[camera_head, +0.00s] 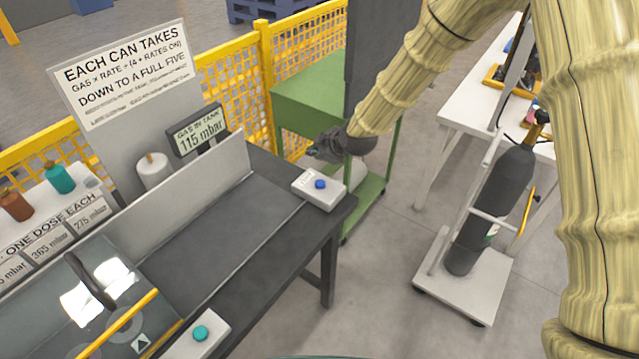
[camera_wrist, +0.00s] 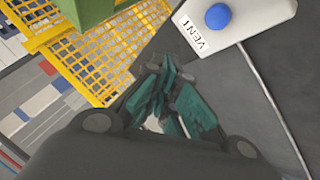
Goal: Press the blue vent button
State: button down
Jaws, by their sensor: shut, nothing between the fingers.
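The blue vent button (camera_head: 320,184) sits on top of a small white box (camera_head: 318,196) at the right end of the dark bench. In the wrist view the blue button (camera_wrist: 218,16) is near the top right, beside the label VENT on its white box (camera_wrist: 257,14). My gripper (camera_head: 314,152) is shut and empty, above and behind the box in the head view, apart from the button. In the wrist view my gripper's dark fingers with green pads (camera_wrist: 163,85) are together, left of and below the button. Nothing covers the button.
A grey upright panel (camera_head: 185,205) runs along the bench (camera_head: 250,240). A gauge display (camera_head: 198,135) reads 115 mbar. A teal button (camera_head: 201,332) on another white box stands at the front. A green cart (camera_head: 310,95) and yellow mesh fence (camera_head: 228,95) stand behind.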

aim_at(318, 184)
jog(key=shift+f+b, duration=1.95)
jog(key=shift+f, duration=2.1)
jog(key=shift+f, duration=0.15)
jog(key=shift+s+f, duration=0.1)
jog(key=shift+f, duration=0.15)
jog(key=shift+f+b, duration=0.6)
jog(key=shift+b, duration=0.05)
jog(key=shift+r+p, duration=0.55)
jog(key=shift+r, duration=0.5)
jog(key=shift+r+p, duration=1.2)
jog(key=shift+r, duration=1.3)
